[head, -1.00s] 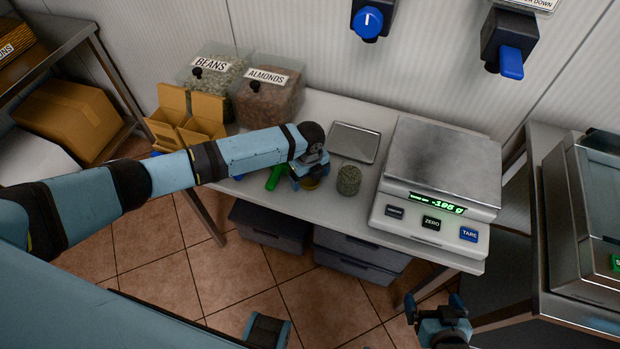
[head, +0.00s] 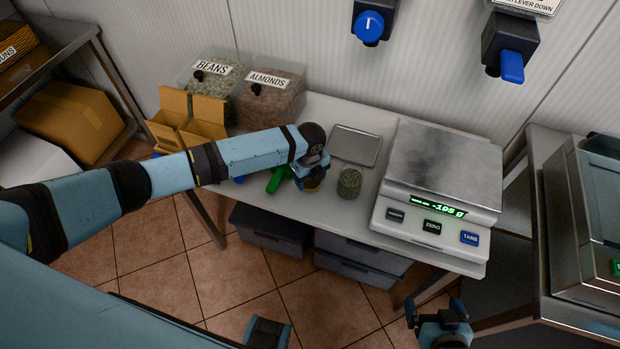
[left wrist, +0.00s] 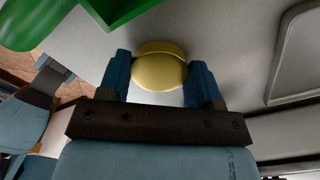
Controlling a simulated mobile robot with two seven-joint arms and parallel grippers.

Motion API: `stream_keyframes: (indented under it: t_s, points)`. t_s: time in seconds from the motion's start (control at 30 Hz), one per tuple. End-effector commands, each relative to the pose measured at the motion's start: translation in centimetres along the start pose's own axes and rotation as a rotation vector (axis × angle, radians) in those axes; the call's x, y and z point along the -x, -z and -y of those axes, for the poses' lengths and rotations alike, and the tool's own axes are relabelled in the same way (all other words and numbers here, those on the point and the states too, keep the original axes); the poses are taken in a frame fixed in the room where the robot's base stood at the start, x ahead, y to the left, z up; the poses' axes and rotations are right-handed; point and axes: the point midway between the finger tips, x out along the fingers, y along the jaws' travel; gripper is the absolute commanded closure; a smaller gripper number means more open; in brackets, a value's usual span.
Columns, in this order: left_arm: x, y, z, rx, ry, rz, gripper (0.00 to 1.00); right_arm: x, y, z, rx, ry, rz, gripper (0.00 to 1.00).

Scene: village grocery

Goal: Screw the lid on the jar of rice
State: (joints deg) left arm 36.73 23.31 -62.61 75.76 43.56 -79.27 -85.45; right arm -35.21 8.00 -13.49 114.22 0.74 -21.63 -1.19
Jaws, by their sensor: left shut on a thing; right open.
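My left gripper (head: 311,180) is low over the table, left of the small jar. In the left wrist view its two blue fingers (left wrist: 157,84) are shut on a round gold lid (left wrist: 158,72). A bit of yellow shows under the gripper in the head view; whether anything is beneath the lid is hidden. A small round jar (head: 349,183) with speckled grey-green sides stands upright on the table, apart from the gripper; I cannot tell if its contents are rice. My right gripper (head: 435,309) is open and empty, low in front of the table.
A green scoop (head: 276,180) lies just left of the left gripper. A metal tray (head: 355,145) lies behind the jar, and a scale (head: 440,170) stands to its right. Bins of beans (head: 208,80) and almonds (head: 270,95) and an open carton (head: 190,120) stand at the back left.

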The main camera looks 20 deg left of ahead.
Motion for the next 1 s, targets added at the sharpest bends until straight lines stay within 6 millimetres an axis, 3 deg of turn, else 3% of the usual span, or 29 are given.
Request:
stream_keyframes:
  t_s: [0.17,0.4,0.6,0.8,1.0]
  points:
    - [3.0,0.0,0.1,-0.001,0.005,0.000,0.63,0.1,0.1,0.0,0.000,0.000,0.000,0.03]
    - [10.2,-0.1,0.1,-0.002,0.006,0.003,0.63,0.1,0.2,0.0,0.000,-0.001,-0.001,0.03]
    - [15.3,0.0,0.1,-0.001,0.004,0.001,0.63,0.1,0.2,0.0,0.000,-0.001,-0.001,0.03]
    - [18.3,0.0,0.0,0.000,0.002,0.000,0.63,0.1,0.2,-0.1,0.000,-0.001,-0.001,0.03]
    - [19.3,0.0,0.0,0.000,0.000,0.001,0.63,0.1,0.2,-0.1,0.000,-0.001,-0.001,0.03]
